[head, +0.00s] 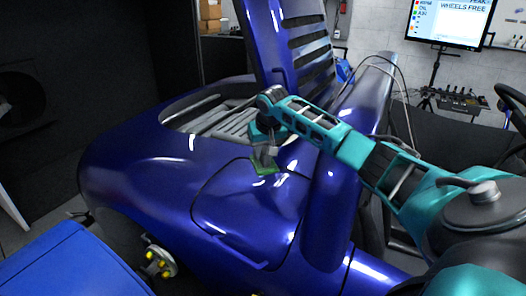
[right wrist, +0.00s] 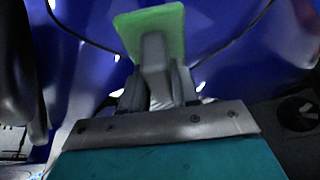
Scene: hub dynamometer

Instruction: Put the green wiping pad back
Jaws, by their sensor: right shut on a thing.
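The green wiping pad (head: 264,168) is in my right gripper (head: 266,156), low over the dark blue car body (head: 150,185). In the head view the pad is at or just above the painted panel; I cannot tell whether it touches. In the right wrist view the green pad (right wrist: 150,30) shows flat beyond the fingers, and my right gripper (right wrist: 155,85) is shut on its grey grip. My left gripper is not in view.
The raised engine lid (head: 295,40) stands behind my right gripper, beside the open engine bay (head: 205,115). A blue surface (head: 65,265) is at the lower left. A screen (head: 450,22) stands at the back right.

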